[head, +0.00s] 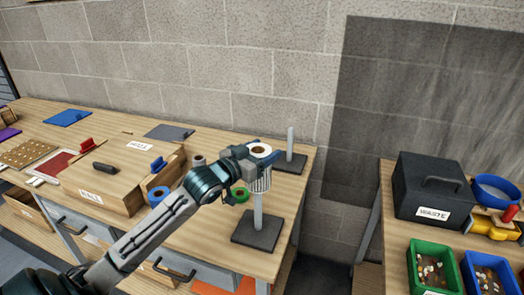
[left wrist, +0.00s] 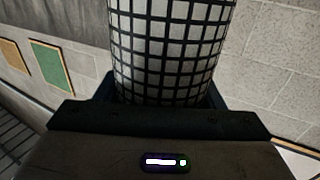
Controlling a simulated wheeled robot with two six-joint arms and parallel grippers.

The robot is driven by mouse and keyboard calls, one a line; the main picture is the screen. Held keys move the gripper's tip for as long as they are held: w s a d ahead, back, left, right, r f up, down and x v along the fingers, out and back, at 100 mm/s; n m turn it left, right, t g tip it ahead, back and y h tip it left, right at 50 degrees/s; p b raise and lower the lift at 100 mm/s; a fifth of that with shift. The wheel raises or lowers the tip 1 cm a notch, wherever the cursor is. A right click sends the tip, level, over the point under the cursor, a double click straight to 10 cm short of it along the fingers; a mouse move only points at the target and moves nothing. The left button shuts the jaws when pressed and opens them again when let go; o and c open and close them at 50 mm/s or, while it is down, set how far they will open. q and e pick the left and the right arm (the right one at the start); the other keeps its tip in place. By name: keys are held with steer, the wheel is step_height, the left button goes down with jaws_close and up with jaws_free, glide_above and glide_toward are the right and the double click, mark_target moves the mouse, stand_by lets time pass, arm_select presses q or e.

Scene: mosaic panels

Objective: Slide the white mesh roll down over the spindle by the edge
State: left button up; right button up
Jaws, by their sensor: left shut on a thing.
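The white mesh roll (head: 262,183), white with a dark grid and a brown core at its top, is upright in my left gripper (head: 262,160). The jaws are shut around it, and it fills the top middle of the left wrist view (left wrist: 168,45). Below the roll, the lower part of a grey spindle (head: 257,212) rises from a dark square base (head: 250,236) near the table's front right edge. The roll's lower end is well above this base. The spindle's top is hidden, so I cannot tell whether the roll is around it. My right gripper is out of view.
A second bare spindle (head: 290,140) stands behind on its own dark base (head: 293,166). A wooden box (head: 140,160) stands further left. A gap separates this table from the right one.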

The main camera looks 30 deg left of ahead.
arm_select(q)
steer(key=shift+s+f+b, duration=0.15)
steer(key=shift+f+b, duration=0.6)
steer(key=shift+f, duration=0.15)
steer(key=b, duration=0.5)
glide_above(255, 205)
steer(key=w, duration=0.3)
steer(key=shift+d+f, duration=0.15)
steer(key=shift+f, duration=1.85)
steer(key=shift+d+f, duration=0.15)
steer(key=shift+f, duration=1.85)
steer(key=shift+f+b, duration=0.95)
steer(key=shift+f, duration=0.5)
steer(key=shift+f+b, duration=0.75)
steer(key=shift+f, duration=0.55)
steer(key=shift+f+b, duration=0.6)
steer(key=shift+f, duration=0.65)
